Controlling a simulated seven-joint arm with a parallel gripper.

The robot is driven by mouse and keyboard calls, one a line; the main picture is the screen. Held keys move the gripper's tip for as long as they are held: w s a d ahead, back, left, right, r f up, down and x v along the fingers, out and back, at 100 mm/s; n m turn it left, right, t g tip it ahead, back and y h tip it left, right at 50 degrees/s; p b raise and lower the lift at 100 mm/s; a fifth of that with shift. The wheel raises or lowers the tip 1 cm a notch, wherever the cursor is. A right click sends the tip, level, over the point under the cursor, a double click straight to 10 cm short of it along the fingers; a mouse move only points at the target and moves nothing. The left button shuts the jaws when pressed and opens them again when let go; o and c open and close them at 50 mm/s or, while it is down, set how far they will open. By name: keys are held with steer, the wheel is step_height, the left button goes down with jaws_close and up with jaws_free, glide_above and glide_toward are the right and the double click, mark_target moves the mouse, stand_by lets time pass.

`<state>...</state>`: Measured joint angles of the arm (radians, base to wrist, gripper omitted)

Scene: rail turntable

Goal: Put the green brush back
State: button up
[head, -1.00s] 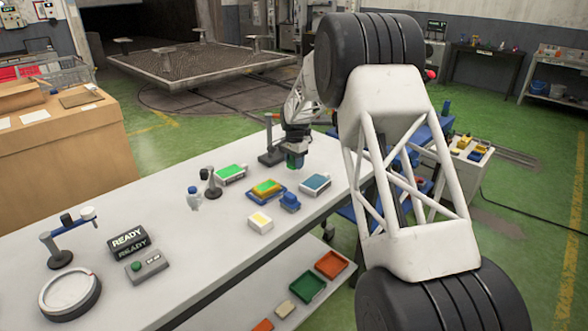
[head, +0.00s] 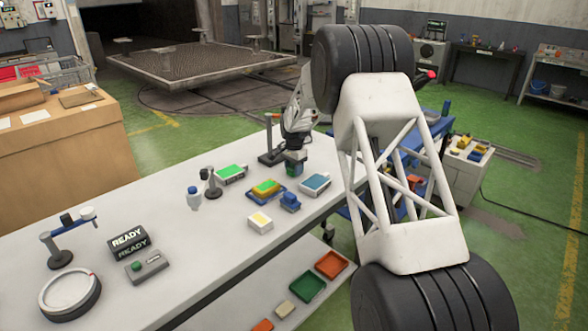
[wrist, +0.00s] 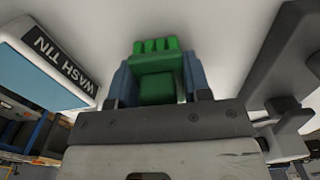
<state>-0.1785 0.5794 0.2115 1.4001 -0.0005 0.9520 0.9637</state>
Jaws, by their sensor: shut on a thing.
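The green brush (wrist: 157,88) is held between the blue fingers of my gripper (wrist: 157,80) in the wrist view. Its several green tufts show at the far end. In the head view my gripper (head: 294,166) is over the far end of the white bench, with a bit of green showing low between its fingers. I cannot tell whether the brush touches the bench. The wash tin (head: 316,183), with a blue top, is just right of the gripper; its label shows in the wrist view (wrist: 62,62). A dark stand (head: 268,157) is close on the gripper's left.
A green-topped tray (head: 231,174), a blue tray with a yellow-and-green block (head: 266,187), a blue item (head: 290,202) and a white box (head: 260,222) lie nearer. A small bottle (head: 193,198) stands farther left.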

steer(key=shift+f, duration=0.15)
steer(key=o, duration=1)
step_height(320, 180, up, 12)
steer(key=shift+r, duration=0.15)
stand_by(0.3)
stand_by(0.5)
